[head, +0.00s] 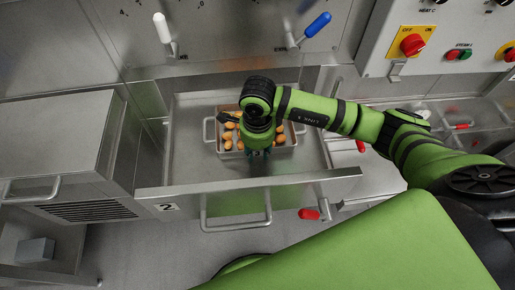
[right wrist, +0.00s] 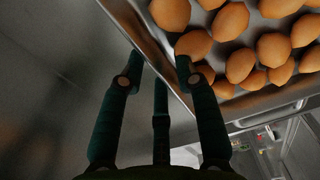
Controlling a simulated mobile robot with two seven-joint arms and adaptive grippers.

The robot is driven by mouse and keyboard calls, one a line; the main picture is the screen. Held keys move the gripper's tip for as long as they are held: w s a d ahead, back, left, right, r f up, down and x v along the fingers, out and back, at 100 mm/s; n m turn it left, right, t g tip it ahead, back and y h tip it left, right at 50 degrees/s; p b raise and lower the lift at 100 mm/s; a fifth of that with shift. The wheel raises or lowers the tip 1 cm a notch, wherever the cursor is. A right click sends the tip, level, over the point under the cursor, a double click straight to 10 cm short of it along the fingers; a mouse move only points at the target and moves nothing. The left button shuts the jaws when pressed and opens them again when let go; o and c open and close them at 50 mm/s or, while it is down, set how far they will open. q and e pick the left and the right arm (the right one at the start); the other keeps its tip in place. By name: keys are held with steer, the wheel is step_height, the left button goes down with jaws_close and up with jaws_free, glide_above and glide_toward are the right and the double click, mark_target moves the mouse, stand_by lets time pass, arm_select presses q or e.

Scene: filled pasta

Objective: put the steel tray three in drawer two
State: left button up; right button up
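The steel tray three (head: 289,140) holds several round orange-brown pieces and sits within the pulled-out drawer two (head: 185,180); I cannot tell if it rests on the drawer floor. My right gripper (head: 259,152) is at the tray's front side, seen from above. In the right wrist view the tray's wall (right wrist: 152,38) runs between the tips of my right gripper (right wrist: 160,65). One finger is outside the wall and one inside, and both tips appear to touch it. My arm hides part of the tray. My left gripper is not in view.
The drawer has a front bar handle (head: 236,226) and a "2" label. A steel cabinet (head: 65,145) stands to the left. A control panel (head: 430,45) with a red knob is at the upper right. Blue (head: 317,25) and white (head: 161,28) levers are on the back wall.

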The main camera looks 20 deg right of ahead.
steer(key=shift+r, duration=0.25)
step_height(320, 180, up, 12)
steer(key=b, duration=0.1)
steer(key=shift+s, duration=0.1)
